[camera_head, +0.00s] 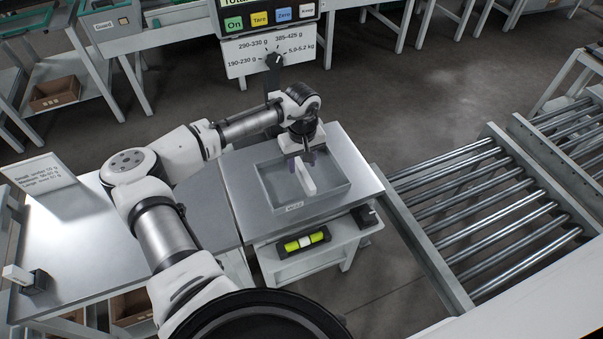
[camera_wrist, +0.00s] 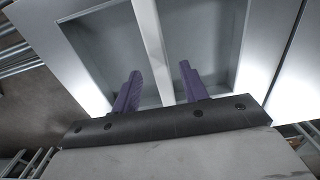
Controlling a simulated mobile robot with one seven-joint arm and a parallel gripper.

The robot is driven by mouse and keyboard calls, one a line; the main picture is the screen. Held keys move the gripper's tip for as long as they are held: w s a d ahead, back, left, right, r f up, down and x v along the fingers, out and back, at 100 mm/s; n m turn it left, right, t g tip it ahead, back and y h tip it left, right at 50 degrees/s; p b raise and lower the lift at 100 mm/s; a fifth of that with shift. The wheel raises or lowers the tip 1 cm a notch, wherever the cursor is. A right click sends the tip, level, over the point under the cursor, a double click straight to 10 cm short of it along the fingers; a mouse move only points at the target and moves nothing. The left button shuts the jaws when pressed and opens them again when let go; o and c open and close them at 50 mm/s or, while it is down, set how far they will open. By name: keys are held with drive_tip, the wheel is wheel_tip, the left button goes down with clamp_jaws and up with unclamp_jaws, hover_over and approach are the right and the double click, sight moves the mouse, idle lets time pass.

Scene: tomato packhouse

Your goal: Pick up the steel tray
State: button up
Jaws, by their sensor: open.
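The steel tray (camera_head: 322,203) is a shallow grey rectangular box with a small label on its front wall. It rests on the metal top of the weighing stand (camera_head: 352,160). A pale upright bar (camera_head: 306,180) stands across its middle; the bar also shows in the wrist view (camera_wrist: 151,35). My gripper (camera_head: 302,160) points down over the tray's far half. In the wrist view its purple fingers (camera_wrist: 160,72) are apart, one on each side of the bar, with gaps between. The palm hides the near part of the tray there.
A scale display (camera_head: 268,15) and a weight-range dial plate (camera_head: 272,55) stand behind the tray. A roller conveyor (camera_head: 480,205) is to the right. A yellow-green spirit level (camera_head: 304,241) sits below the front edge. A metal table (camera_head: 75,235) is left.

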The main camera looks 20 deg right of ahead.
drive_tip(key=shift+f, duration=1.4)
drive_tip(key=shift+c, duration=0.4)
clamp_jaws()
drive_tip(key=shift+r, duration=0.1)
